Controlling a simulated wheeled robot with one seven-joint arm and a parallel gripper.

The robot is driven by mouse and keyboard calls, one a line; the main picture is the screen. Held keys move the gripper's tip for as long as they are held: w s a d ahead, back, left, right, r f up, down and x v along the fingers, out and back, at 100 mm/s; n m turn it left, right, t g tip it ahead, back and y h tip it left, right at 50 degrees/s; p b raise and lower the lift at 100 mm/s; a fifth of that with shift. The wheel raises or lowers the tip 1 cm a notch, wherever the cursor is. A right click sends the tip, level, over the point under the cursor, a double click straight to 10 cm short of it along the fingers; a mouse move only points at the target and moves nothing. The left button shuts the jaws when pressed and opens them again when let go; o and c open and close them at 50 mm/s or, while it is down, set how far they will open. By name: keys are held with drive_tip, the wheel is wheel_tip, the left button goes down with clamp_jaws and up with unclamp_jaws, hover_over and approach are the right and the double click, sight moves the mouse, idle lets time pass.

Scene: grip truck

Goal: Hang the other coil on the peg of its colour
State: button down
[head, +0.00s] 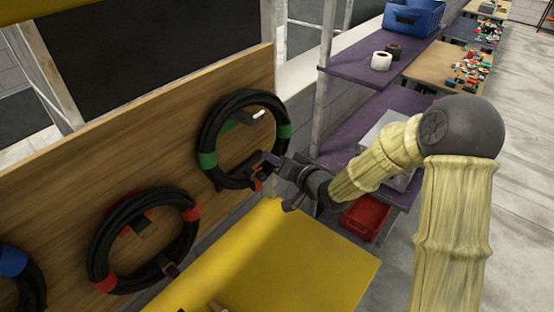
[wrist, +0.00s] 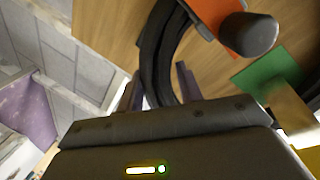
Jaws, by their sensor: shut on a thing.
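The green-banded black coil (head: 240,98) is upright against the wooden board in the head view. My gripper (head: 268,168) is shut on its lower right side. In the wrist view the fingers (wrist: 158,88) straddle the black hose (wrist: 153,50). A pale peg (head: 259,115) by a green patch (head: 226,127) shows through the coil's opening; I cannot tell whether the coil rests on it. The red-banded coil (head: 98,243) hangs on the board by a red mark. The blue-banded coil (head: 34,283) is cut off at the left edge.
The wooden board (head: 130,140) stands along the left. A yellow surface (head: 290,245) lies below it. Purple shelves (head: 345,62) hold tape rolls (head: 382,60) and a blue bin (head: 413,18). A red bin (head: 366,218) sits below my arm. Open floor is at the right.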

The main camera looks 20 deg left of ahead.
drive_tip(key=shift+r, duration=0.1)
drive_tip(key=c, duration=0.9)
unclamp_jaws()
drive_tip(key=shift+a, duration=0.1)
drive_tip(key=shift+o, duration=0.2)
drive_tip(key=shift+f, duration=0.25)
drive_tip(key=b+v, duration=0.4)
drive_tip(key=v, duration=1.3)
drive_tip(key=shift+s+d, duration=0.2)
drive_tip(key=shift+r, duration=0.15)
